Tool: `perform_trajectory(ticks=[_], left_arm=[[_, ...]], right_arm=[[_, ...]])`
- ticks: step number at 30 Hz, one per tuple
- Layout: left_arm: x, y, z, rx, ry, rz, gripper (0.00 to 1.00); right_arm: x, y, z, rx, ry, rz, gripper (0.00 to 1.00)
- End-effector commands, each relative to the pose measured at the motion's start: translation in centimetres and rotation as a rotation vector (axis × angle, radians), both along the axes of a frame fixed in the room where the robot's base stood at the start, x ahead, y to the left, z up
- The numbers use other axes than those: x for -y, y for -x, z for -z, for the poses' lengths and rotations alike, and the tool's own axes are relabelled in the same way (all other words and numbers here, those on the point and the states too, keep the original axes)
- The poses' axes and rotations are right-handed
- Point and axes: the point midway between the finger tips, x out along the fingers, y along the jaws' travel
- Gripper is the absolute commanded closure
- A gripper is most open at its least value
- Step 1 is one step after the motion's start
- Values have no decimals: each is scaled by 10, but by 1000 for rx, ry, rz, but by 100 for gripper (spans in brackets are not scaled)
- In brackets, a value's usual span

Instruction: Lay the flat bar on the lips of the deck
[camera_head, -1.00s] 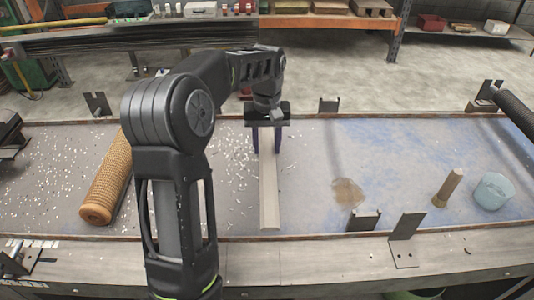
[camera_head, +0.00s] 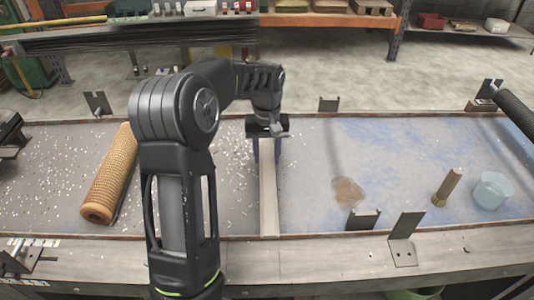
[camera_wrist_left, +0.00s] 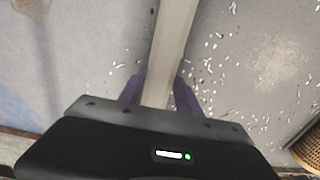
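The flat bar (camera_head: 269,205) is a long pale strip running from back to front over the middle of the deck (camera_head: 315,165). It also shows in the left wrist view (camera_wrist_left: 171,45). My left gripper (camera_head: 268,155) is shut on the bar towards its far end, with one purple finger along each side. In the left wrist view the fingers (camera_wrist_left: 160,90) flank it closely. The bar's near end meets the front lip (camera_head: 320,236) in the picture; I cannot tell whether it touches. My gripper hides the bar's far end from the head. My right gripper is not in view.
An orange mesh tube (camera_head: 108,178) lies on the left of the deck. Metal brackets (camera_head: 404,240) rise along the front edge. White bits litter the deck's left half.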

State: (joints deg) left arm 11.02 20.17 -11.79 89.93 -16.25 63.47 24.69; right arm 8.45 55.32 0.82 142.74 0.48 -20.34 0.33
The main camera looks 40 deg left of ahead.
Motion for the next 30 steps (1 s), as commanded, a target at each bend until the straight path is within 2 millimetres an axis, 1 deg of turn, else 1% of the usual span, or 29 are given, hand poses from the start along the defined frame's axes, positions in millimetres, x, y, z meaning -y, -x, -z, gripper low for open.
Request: perform_trajectory(ticks=[1,6,8,14,19,23,26,30], left_arm=[[0,0,0,-1,1,0,56],[0,0,0,-1,1,0,42],[0,0,0,-1,1,0,38],[0,0,0,-1,1,0,38],[0,0,-6,0,0,0,38],[0,-1,-21,4,-1,1,38],[0,-1,-38,4,-1,0,38],[0,-1,-68,6,-1,1,38]], right_arm=[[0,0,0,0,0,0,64],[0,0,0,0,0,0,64],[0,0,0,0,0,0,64],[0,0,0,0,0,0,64],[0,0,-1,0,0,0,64],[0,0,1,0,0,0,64],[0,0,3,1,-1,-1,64],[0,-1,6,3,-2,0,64]])
